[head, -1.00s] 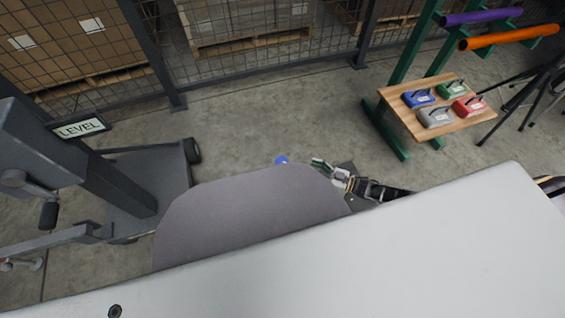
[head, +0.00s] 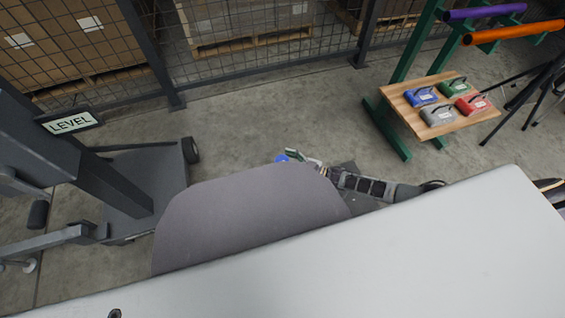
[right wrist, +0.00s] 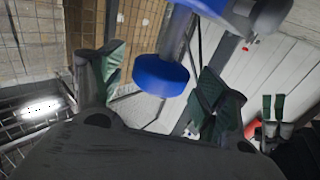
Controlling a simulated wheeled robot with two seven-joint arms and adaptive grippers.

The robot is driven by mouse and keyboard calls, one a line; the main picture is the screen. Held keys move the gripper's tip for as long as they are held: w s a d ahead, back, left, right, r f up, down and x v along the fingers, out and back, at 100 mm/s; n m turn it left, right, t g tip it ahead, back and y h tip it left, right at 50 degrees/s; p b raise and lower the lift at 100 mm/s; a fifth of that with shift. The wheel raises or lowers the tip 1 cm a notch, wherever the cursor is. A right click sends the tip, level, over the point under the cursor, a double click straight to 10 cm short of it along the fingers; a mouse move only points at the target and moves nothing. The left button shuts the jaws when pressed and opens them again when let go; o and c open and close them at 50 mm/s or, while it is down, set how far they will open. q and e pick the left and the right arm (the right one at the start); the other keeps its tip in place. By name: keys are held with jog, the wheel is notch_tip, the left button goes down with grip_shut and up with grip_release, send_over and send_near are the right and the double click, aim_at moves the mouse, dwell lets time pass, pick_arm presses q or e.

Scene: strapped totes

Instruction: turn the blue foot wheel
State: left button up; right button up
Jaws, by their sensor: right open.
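The blue foot wheel (right wrist: 161,75) sits on a grey stem in the right wrist view, between the spread fingers of my right gripper (right wrist: 160,90). The fingers are green and dark, one on each side of the wheel, and a gap shows around it. In the head view only a small part of the wheel (head: 281,158) shows past the grey panel edge. My right gripper (head: 302,158) is right beside it there. Two green-tipped grey parts (right wrist: 273,108) at the right of the wrist view look like another gripper's fingers, but their state is unclear.
A grey panel (head: 245,215) and a pale surface (head: 400,255) block much of the head view. A wheeled stand with a LEVEL sign (head: 72,122) is at left. Floor behind the wheel is clear.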

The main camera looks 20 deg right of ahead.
jog(key=shift+x, duration=0.8)
jog(key=shift+c, duration=0.6)
jog(key=c, duration=0.9)
jog(key=shift+s, duration=0.1)
